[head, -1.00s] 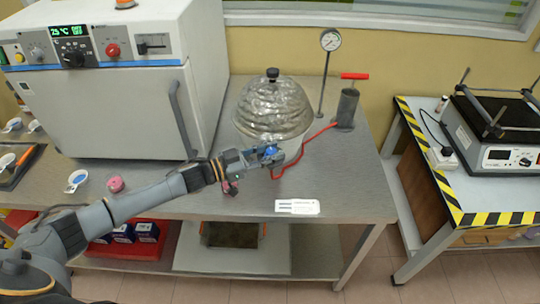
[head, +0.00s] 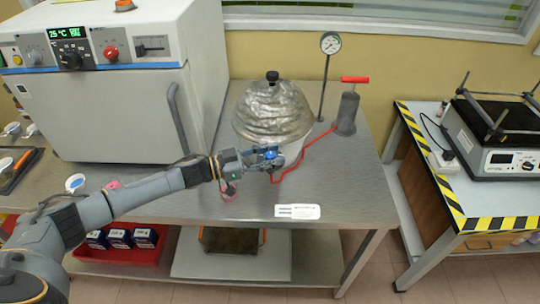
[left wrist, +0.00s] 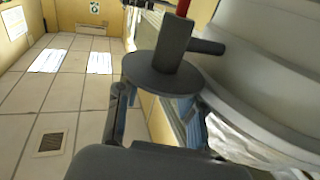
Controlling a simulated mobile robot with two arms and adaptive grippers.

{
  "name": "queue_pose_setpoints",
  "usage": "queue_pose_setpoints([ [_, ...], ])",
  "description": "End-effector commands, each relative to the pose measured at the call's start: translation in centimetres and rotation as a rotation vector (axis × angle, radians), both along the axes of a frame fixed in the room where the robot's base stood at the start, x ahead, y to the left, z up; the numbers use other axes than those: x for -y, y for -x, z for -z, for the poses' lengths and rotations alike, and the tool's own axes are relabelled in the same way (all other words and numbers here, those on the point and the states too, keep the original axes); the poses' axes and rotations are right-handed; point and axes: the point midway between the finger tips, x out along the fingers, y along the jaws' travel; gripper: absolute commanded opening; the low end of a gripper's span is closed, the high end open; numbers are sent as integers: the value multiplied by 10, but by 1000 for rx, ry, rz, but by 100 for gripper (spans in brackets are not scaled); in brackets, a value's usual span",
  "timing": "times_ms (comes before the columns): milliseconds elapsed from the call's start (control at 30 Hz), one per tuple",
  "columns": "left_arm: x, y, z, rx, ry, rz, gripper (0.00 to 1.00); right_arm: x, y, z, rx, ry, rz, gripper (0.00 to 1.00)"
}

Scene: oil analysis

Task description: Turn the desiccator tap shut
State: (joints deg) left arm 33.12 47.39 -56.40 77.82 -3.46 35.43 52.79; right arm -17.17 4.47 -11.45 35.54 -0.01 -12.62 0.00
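The desiccator (head: 272,112), a pale vessel with a crinkled silvery dome and a black top knob, stands upright on the grey bench. My left gripper (head: 274,157) is at its lower front, beside a small blue part (head: 270,154) where the red hose comes in. In the left wrist view, a dark grey disc with an upright bar (left wrist: 165,65), seemingly the tap, is in front of the left gripper (left wrist: 158,112). The fingers are spread on either side of the disc, which hides their tips; I cannot tell whether they grip. My right gripper is not in view.
A red hose (head: 318,137) runs to a hand pump (head: 347,112) with a red handle. A pressure gauge (head: 330,43) stands behind. A white oven (head: 115,90) fills the bench's left. A white label card (head: 297,211) lies at the front edge.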

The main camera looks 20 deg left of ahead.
Motion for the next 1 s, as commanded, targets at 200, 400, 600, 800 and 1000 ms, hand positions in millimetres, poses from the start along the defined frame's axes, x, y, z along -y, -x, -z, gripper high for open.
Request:
queue_pose_setpoints([
  [200,-1,1,1,-1,0,0,38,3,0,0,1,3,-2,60],
  [400,-22,15,2,-4,-2,-1,38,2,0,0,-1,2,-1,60],
  [600,-58,40,3,-6,-3,-1,38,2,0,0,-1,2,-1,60],
  [800,-85,59,2,-3,-1,1,38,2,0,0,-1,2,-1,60],
  [1000,-97,67,1,-1,0,2,38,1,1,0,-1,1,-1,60],
])
